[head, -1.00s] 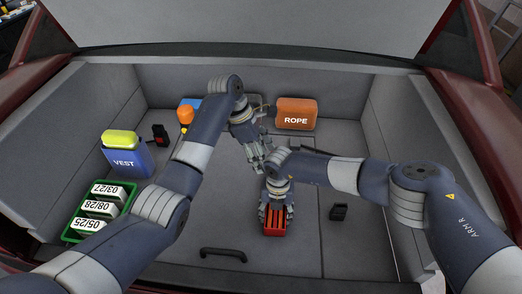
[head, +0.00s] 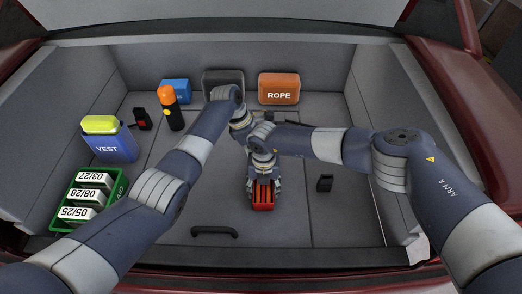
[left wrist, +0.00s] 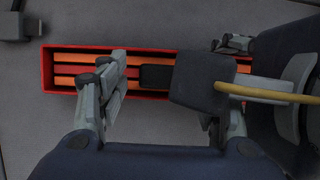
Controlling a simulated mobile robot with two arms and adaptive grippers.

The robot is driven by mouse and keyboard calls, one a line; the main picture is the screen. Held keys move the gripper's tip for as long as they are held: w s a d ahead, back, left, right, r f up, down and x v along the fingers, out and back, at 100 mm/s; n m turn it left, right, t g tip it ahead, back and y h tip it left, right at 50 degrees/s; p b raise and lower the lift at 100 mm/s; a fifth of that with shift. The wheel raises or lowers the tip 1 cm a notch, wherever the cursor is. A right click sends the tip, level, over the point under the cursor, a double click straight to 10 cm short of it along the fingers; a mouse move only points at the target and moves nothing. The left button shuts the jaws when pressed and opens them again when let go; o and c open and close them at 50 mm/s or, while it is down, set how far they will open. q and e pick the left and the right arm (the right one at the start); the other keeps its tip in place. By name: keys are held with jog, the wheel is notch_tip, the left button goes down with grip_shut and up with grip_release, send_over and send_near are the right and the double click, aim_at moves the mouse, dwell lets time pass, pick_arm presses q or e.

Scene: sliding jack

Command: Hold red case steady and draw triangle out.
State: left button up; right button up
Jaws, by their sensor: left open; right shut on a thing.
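A red case (head: 264,206) lies on the trunk floor, open-topped, with orange strips of the folded triangle (head: 264,192) inside it. The long red case (left wrist: 46,70), the orange strips (left wrist: 75,69) and a small black block (left wrist: 157,77) on them show in the left wrist view. My right gripper (head: 264,186) is shut on the red case from above. My left gripper (left wrist: 165,65) is open, its fingers spread over the case on either side of the black block. Its right finger is partly hidden by a dark part with a yellow cable. In the head view the right arm hides the left fingers.
A green crate (head: 63,223) of labelled packs and a blue vest box (head: 112,149) stand at the left. A black-and-orange torch (head: 173,112), a blue box (head: 174,90), a dark case (head: 222,78) and an orange rope bag (head: 279,88) stand behind. A floor handle (head: 215,232) is in front.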

pick_arm(q)
jog(key=c, duration=1.4)
jog(key=shift+r, duration=0.1)
jog(key=shift+r, duration=0.5)
